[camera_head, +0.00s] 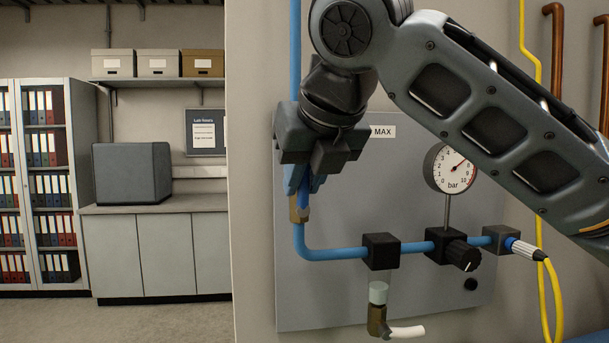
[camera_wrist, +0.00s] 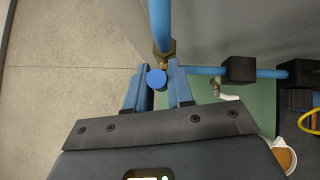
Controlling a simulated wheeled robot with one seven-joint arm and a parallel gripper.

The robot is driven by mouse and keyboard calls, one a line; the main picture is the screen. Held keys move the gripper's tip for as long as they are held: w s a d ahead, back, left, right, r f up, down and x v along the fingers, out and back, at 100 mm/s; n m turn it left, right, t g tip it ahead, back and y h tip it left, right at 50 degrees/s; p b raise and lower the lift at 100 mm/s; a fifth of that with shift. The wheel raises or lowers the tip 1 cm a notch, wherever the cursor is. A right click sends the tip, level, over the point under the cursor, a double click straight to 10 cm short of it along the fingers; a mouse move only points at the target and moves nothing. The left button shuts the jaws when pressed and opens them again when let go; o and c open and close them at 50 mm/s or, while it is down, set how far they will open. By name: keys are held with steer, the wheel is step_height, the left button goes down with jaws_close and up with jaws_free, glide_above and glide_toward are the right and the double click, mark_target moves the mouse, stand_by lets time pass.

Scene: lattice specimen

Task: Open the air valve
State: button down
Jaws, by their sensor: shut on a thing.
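The air valve has a brass body (camera_head: 298,213) on the vertical blue pipe at the left of the grey panel in the head view. The brass also shows in the wrist view (camera_wrist: 167,52). Its blue handle (camera_wrist: 156,78) shows end-on in the wrist view, between my two blue fingers. My gripper (camera_head: 304,186) is in front of the pipe, just above the brass body, and is shut on the handle. In the wrist view my gripper (camera_wrist: 158,72) has one finger on each side of the handle. In the head view the fingers and wrist hide most of the handle.
A pressure gauge (camera_head: 451,169) stands above a black regulator knob (camera_head: 462,255) to the right. A black block (camera_head: 381,251) sits on the horizontal pipe, with a white-ended outlet (camera_head: 405,332) below. A yellow hose (camera_head: 556,290) hangs at far right. My arm crosses the panel's upper right.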

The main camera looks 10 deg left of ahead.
steer(key=c, duration=1.1)
jaws_free()
steer(key=b+v, duration=0.1)
steer(key=v, duration=0.6)
steer(key=shift+s+r, duration=0.25)
steer(key=shift+d, duration=0.1)
